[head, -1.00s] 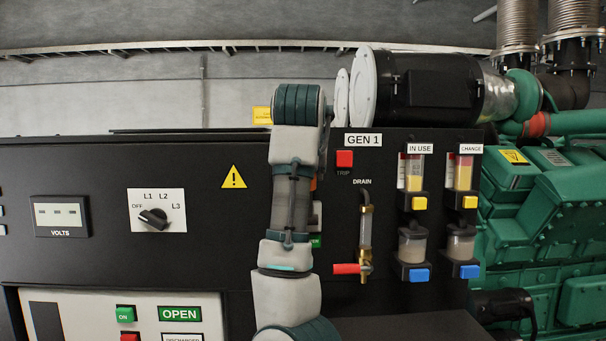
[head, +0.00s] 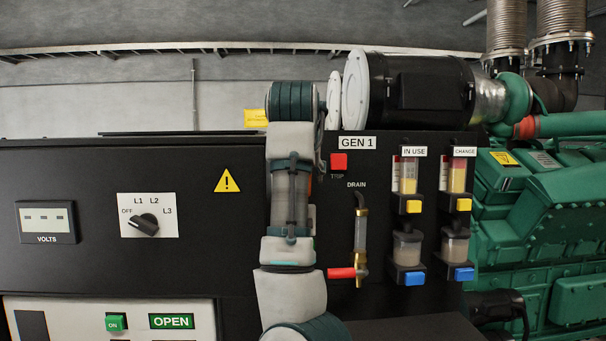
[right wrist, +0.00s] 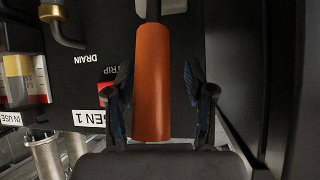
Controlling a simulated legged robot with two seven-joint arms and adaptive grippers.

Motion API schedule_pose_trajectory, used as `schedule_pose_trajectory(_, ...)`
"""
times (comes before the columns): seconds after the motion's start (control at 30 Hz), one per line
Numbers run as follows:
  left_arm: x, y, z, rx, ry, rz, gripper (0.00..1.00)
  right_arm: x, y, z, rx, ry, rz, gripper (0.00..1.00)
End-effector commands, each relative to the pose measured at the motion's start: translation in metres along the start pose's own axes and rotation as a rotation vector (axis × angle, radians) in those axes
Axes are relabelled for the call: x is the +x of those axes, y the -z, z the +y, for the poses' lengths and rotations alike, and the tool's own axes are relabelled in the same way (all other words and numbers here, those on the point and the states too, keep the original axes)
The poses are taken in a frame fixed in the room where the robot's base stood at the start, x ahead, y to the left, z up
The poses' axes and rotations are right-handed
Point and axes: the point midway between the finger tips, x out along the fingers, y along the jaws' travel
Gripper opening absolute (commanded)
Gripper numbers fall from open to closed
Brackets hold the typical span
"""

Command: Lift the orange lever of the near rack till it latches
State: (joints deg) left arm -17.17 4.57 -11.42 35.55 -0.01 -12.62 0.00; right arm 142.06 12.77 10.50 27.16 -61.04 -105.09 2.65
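The orange lever (right wrist: 151,80) shows in the right wrist view as a thick orange handle on a dark rod. My right gripper (right wrist: 158,100) has one finger on each side of the handle, with a visible gap on both sides, so it is open around it and not closed on it. In the head view my right arm stands upright in front of the panel and hides its own gripper and nearly all of the lever; only a sliver of orange (head: 310,184) shows beside the arm. My left gripper is in neither view.
The black panel carries a GEN 1 label (head: 357,143), a red trip button (head: 339,161) and a drain tube with a red valve handle (head: 341,273) right of my arm. Two filter units with yellow and blue tabs (head: 414,207) are further right. A green engine (head: 540,220) stands beyond.

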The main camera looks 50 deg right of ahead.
Motion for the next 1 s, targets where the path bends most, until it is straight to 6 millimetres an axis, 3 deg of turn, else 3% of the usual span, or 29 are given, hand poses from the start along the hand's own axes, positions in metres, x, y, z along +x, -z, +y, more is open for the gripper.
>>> schedule_pose_trajectory(0.27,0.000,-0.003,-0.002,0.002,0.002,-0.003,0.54,-0.006,0.000,0.001,-0.001,0.001,-0.001,0.54)
schedule_pose_trajectory(0.47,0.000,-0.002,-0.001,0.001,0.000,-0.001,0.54,-0.029,0.000,-0.002,-0.003,0.001,0.000,0.54)
schedule_pose_trajectory(0.77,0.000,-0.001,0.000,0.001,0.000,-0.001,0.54,-0.051,-0.017,-0.003,0.001,0.000,0.000,0.54)
schedule_pose_trajectory(1.0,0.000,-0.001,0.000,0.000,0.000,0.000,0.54,-0.098,-0.047,-0.002,-0.001,0.007,0.003,0.54)
